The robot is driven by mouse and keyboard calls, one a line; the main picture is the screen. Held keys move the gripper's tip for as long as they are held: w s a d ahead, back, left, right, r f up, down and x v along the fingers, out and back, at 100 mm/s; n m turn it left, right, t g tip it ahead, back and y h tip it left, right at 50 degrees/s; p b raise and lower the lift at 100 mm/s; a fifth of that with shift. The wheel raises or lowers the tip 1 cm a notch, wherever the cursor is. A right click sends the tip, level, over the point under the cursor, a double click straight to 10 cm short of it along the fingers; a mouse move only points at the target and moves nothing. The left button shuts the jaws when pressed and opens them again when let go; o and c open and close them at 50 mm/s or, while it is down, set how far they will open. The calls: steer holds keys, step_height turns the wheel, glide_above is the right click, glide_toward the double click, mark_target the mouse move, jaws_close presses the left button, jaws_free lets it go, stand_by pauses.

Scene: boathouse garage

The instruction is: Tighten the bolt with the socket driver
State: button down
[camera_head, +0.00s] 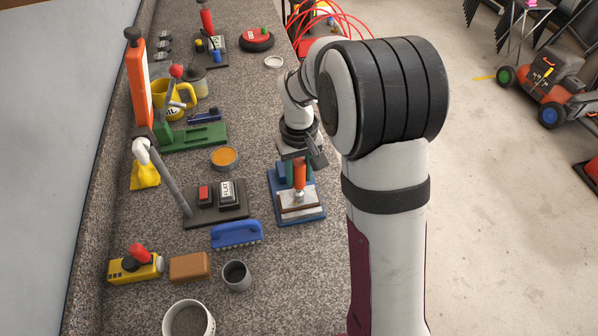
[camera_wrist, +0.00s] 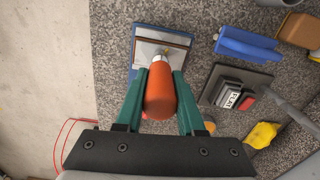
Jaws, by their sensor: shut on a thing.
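The socket driver (camera_head: 299,176) has an orange handle and a silver socket end. My gripper (camera_head: 297,168) is shut on the handle, with a green finger on each side. In the wrist view the driver (camera_wrist: 160,96) lies between the fingertips of my gripper (camera_wrist: 159,78). The driver stands roughly upright over a block (camera_head: 297,205) on a blue base (camera_head: 310,217). The socket end is at or just above the block's plate; I cannot tell whether it touches. The bolt is not visible and may be hidden under the socket.
A blue brush (camera_head: 237,234) and a dark switch panel (camera_head: 233,213) with a metal lever stand left of the base. A grey cup (camera_head: 236,275), a brown block (camera_head: 190,267) and an orange-filled tin (camera_head: 225,158) are nearby. The counter's right edge is close to the base.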

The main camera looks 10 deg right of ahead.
mark_target(299, 162)
steer(key=shift+r, duration=2)
steer(key=n, duration=0.1)
steer(key=r+n, duration=0.1)
steer(key=n, duration=0.1)
steer(key=shift+r, duration=0.25)
